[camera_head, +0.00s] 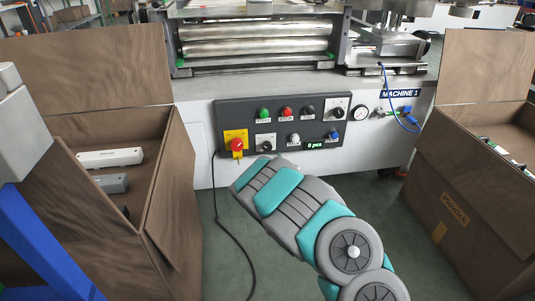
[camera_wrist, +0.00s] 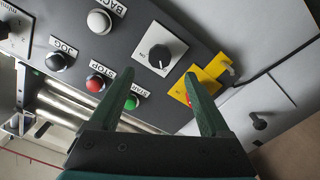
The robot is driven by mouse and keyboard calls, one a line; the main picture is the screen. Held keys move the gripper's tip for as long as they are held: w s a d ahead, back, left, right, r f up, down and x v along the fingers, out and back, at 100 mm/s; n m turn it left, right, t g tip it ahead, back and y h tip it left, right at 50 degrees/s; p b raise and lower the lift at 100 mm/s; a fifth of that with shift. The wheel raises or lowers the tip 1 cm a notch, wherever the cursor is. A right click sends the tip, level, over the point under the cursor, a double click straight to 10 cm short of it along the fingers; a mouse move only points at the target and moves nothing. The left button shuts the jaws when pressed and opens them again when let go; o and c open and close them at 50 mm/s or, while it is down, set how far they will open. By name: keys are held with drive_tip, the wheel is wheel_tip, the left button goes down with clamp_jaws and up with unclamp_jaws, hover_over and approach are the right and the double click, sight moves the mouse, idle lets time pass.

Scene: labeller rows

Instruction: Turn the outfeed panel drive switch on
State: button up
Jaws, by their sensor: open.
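A dark control panel (camera_head: 283,124) is fixed to the front of the white machine. A black rotary switch on a pale square plate (camera_head: 265,142) sits at its lower left, beside a red knob on a yellow plate (camera_head: 236,144). A second rotary switch (camera_head: 337,109) sits at the upper right. In the wrist view the lower-left rotary switch (camera_wrist: 159,56) shows between and beyond the fingertips of my open, empty gripper (camera_wrist: 159,75). I cannot read its label. My right finger partly covers the yellow plate (camera_wrist: 208,82). In the head view my arm hides the gripper.
Green (camera_head: 264,114), red (camera_head: 286,113) and black (camera_head: 308,111) buttons line the panel's top; white (camera_head: 293,140) and blue (camera_head: 333,135) controls sit below. Open cardboard boxes stand left (camera_head: 172,185) and right (camera_head: 455,190). A black cable (camera_head: 217,200) hangs to the floor.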

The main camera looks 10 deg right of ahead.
sight(268, 149)
drive_tip(key=w, duration=0.6)
drive_tip(key=shift+f, duration=0.15)
drive_tip(key=shift+w+b, duration=0.35)
drive_tip(key=shift+w, duration=0.5)
clamp_jaws()
